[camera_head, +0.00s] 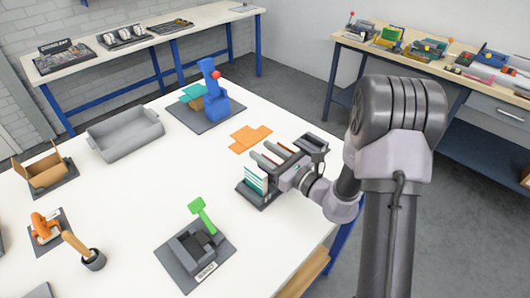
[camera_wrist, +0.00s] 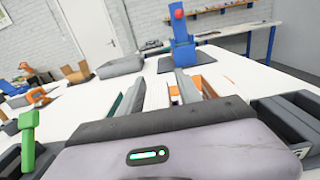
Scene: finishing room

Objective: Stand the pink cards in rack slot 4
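The card rack (camera_head: 262,200) is a dark grey holder near the right edge of the white table. White and green cards (camera_head: 256,178) stand in its front part. Some reddish and dark edges show farther back, partly covered by my gripper. I cannot make out the pink cards or the slot numbers for certain. My gripper (camera_head: 262,157) is low over the rack, its two pale fingers apart. In the wrist view the fingers (camera_wrist: 160,83) also stand apart, with white table visible between them. A teal edge lies outside the left finger, and a brown edge outside the right one.
Orange flat sheets (camera_head: 250,138) lie behind the rack. A blue device with a red ball (camera_head: 214,95) stands beyond them. A dark fixture with a green lever (camera_head: 203,215) stands front left. A grey tray (camera_head: 125,133) and an open cardboard box (camera_head: 45,172) are farther left. The table's middle is clear.

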